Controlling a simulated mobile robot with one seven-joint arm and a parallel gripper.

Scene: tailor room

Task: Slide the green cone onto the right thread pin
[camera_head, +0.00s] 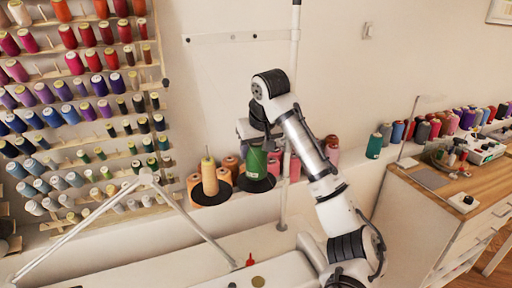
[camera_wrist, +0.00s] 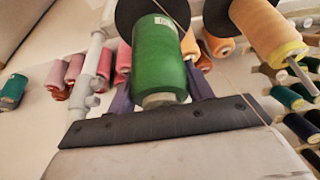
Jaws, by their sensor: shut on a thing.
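The green cone (camera_head: 256,163) is upright over the right black disc (camera_head: 257,184) of the thread stand. My gripper (camera_head: 262,143) is above it, pointing down, and is shut on its upper part. In the wrist view, the green cone (camera_wrist: 160,58) lies between the two dark fingers of my gripper (camera_wrist: 161,92), with its wide end by the black disc (camera_wrist: 124,12). I cannot tell whether the cone touches the disc. The right thread pin is hidden, apparently by the cone and gripper.
A pale yellow cone (camera_head: 209,178) stands on the left black disc (camera_head: 222,194), with a pin tip above it. Orange and pink spools (camera_head: 230,164) stand close behind. A white upright pole (camera_head: 294,60) rises beside my arm. A wall rack of spools (camera_head: 80,100) fills the left.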

